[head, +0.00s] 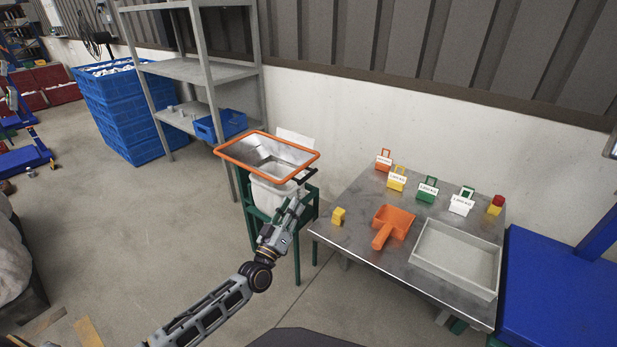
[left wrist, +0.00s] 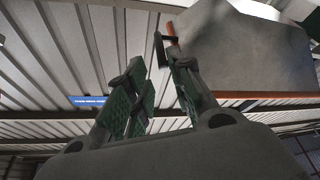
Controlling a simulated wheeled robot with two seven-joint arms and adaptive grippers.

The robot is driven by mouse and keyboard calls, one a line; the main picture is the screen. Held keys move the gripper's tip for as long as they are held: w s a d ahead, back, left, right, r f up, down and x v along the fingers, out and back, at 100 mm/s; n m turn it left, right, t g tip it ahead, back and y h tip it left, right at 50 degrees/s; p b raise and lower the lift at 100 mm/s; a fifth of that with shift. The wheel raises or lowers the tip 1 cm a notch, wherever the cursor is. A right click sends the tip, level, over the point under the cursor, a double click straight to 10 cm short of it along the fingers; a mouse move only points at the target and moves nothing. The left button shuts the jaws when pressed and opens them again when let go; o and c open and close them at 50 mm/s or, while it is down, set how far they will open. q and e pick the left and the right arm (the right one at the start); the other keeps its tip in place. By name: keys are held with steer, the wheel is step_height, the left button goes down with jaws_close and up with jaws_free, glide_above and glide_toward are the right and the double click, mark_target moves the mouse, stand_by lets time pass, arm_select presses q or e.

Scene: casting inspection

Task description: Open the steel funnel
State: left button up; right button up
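The steel funnel (head: 262,150) is a wide shiny hopper with an orange rim, above a white bag (head: 270,195) on a green stand (head: 252,222). A short dark handle (head: 304,175) sticks out near its right front side. My left gripper (head: 300,192) is just below this handle, fingers pointing up. In the left wrist view its green-padded fingers (left wrist: 155,85) stand apart, with the grey funnel wall (left wrist: 240,45) beyond them. A dark piece by an orange bar (left wrist: 173,38) is close to the fingertips; contact is unclear. My right gripper is out of view.
A grey shelf (head: 190,70) and blue crates (head: 122,110) stand behind. The left floor is mostly clear.

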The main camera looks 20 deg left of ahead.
mark_target(309, 174)
arm_select(q)
steer(key=b+x, duration=0.2)
steer(key=x, duration=0.7)
steer(key=shift+w+r, duration=0.15)
steer(key=shift+w, duration=0.2)
steer(key=shift+x, duration=1.2)
steer(key=shift+w+d+r+b, duration=0.1)
steer(key=shift+w+r+b, duration=0.1)
steer(key=shift+w+b, duration=0.15)
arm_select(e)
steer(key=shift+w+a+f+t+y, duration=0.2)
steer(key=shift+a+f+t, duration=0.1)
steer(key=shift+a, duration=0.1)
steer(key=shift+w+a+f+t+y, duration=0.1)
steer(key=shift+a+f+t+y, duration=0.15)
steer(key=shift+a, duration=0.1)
arm_select(q)
steer(key=shift+c, duration=0.4)
jaws_close()
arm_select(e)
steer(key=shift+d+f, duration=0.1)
